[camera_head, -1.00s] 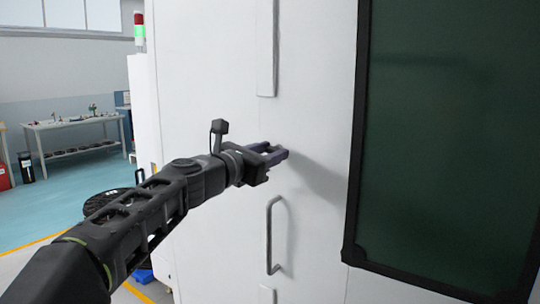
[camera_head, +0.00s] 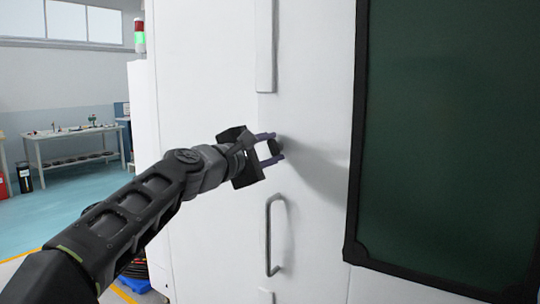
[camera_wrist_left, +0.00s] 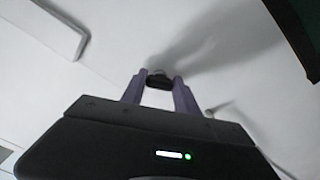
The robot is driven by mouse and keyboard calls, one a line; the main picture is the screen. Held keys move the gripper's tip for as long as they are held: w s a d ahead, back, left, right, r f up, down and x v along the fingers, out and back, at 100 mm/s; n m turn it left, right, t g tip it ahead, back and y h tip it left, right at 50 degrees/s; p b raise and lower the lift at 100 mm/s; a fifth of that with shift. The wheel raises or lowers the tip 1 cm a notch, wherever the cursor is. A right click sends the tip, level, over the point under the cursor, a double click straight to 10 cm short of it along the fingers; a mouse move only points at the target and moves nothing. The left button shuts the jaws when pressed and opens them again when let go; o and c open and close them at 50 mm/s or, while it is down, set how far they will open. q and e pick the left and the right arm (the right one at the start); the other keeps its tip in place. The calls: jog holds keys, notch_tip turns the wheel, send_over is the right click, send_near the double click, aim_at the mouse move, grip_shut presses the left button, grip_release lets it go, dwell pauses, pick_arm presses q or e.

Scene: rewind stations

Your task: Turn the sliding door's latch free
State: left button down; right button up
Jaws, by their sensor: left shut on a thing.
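The latch is a small dark knob (camera_head: 277,145) on the white door face (camera_head: 315,225), above a grey bar handle (camera_head: 269,237). My left gripper (camera_head: 279,147) reaches in from the left, with its two purple fingers on either side of the latch. In the left wrist view the dark latch (camera_wrist_left: 159,81) sits between the fingertips (camera_wrist_left: 160,78), which are shut on it. The fingers partly hide the latch, so its exact angle is hard to tell. My right gripper is not in view.
A dark green framed window panel (camera_head: 450,140) stands out to the right of the latch. A long vertical grey strip (camera_head: 266,45) runs above it. A workbench (camera_head: 75,140) is far off at the left, with blue floor in front.

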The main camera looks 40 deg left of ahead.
pick_arm(q)
jog(key=m+b, duration=0.2)
jog(key=m, duration=0.3)
jog(key=shift+f, duration=0.15)
dwell(0.4)
jog(key=c, duration=0.9)
grip_release()
jog(key=s+b, duration=0.1)
jog(key=s, duration=0.6)
jog(key=shift+s+d, duration=0.15)
jog(key=shift+s, duration=0.25)
